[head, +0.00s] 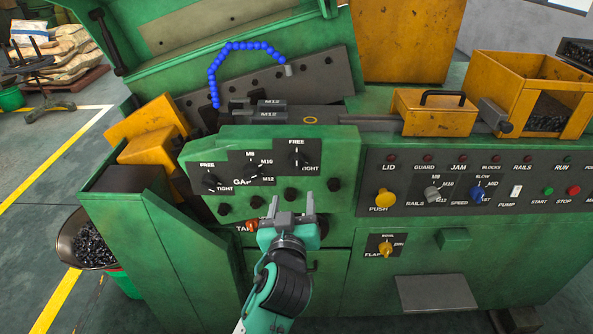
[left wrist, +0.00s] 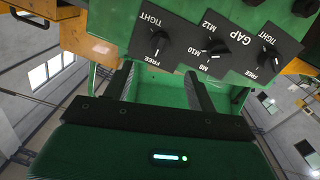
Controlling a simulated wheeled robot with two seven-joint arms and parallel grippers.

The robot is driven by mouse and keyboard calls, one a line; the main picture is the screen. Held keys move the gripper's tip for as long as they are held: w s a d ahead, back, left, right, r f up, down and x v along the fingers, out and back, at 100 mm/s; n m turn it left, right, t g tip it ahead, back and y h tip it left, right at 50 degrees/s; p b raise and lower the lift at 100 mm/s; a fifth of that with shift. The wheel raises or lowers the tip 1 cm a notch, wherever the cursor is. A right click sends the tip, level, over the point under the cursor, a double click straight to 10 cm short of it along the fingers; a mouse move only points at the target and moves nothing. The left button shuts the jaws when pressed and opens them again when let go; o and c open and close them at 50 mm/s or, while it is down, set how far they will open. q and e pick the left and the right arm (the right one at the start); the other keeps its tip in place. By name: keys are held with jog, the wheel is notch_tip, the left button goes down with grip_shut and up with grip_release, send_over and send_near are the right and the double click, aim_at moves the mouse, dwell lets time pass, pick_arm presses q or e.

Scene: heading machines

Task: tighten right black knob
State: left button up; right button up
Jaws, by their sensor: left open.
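The right black knob (head: 299,159) sits on a black plate marked FREE and TIGHT at the upper right of the green panel. Its pointer appears turned toward FREE. In the left wrist view the panel is upside down, and this knob (left wrist: 157,42) shows at the left of the row. My left gripper (head: 290,207) is open and empty, below the knob and apart from it. Its two fingers (left wrist: 160,85) also show in the left wrist view, with nothing between them. My right gripper is not in view.
The GAP knob (head: 254,171) and the left FREE/TIGHT knob (head: 211,182) are on the same panel. Several small black knobs sit below them. A red switch (head: 247,227) is close left of my gripper. A control panel with a yellow push button (head: 385,200) is to the right.

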aim_at(296, 169)
pick_arm(q)
jog(key=w+p, duration=0.1)
jog(key=w, duration=0.2)
jog(key=w+p, duration=0.1)
jog(key=w, duration=0.3)
jog(key=w+p, duration=0.1)
jog(key=w, duration=0.2)
jog(key=shift+w+d, duration=0.3)
jog(key=shift+w, duration=0.75)
jog(key=c, duration=1)
